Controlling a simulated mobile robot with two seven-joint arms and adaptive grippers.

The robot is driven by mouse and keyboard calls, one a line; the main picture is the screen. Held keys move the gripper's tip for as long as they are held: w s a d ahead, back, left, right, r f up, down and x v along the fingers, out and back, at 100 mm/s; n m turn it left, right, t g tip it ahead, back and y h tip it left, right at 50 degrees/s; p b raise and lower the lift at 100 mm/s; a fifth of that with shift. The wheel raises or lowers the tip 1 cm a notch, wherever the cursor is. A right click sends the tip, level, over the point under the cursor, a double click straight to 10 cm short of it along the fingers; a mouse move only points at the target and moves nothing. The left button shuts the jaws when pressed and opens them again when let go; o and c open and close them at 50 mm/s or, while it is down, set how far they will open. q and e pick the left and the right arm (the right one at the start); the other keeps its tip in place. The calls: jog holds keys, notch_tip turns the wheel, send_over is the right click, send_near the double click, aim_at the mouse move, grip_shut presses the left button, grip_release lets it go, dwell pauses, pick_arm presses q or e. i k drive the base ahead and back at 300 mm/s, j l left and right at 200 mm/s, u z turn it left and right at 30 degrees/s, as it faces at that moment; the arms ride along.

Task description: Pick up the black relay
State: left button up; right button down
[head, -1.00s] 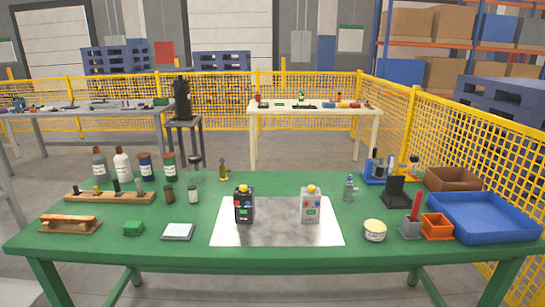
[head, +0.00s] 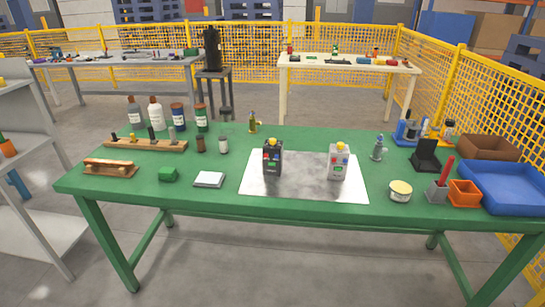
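The black relay (head: 272,159) stands upright on a pale metal plate (head: 300,193) near the middle of the green table (head: 225,206). It has a yellow top and small red and blue parts on its front. A similar light grey relay (head: 338,164) stands to its right on the same plate, apart from it. Neither of my grippers shows in the head view.
To the right are a round tin (head: 400,190), an orange bin (head: 464,192) and a blue tray (head: 505,207). Yellow fencing (head: 500,100) stands behind.

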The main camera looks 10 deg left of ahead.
aim_at(271, 166)
jog(key=j+z, duration=0.15)
jog(key=z, duration=0.3)
jog(key=j+z, duration=0.15)
jog(key=z, duration=0.35)
jog(key=j+z, duration=0.15)
jog(key=z, duration=0.3)
jog(key=j+z, duration=0.2)
jog(key=k+j+z, duration=0.2)
jog(key=j, duration=0.2)
jog(key=j+z, duration=0.25)
jog(key=k+j+z, duration=0.1)
jog(key=k+j, duration=0.15)
jog(key=j, duration=0.2)
jog(key=k+j+z, duration=0.1)
jog(key=k+j, duration=0.2)
jog(key=j, duration=0.1)
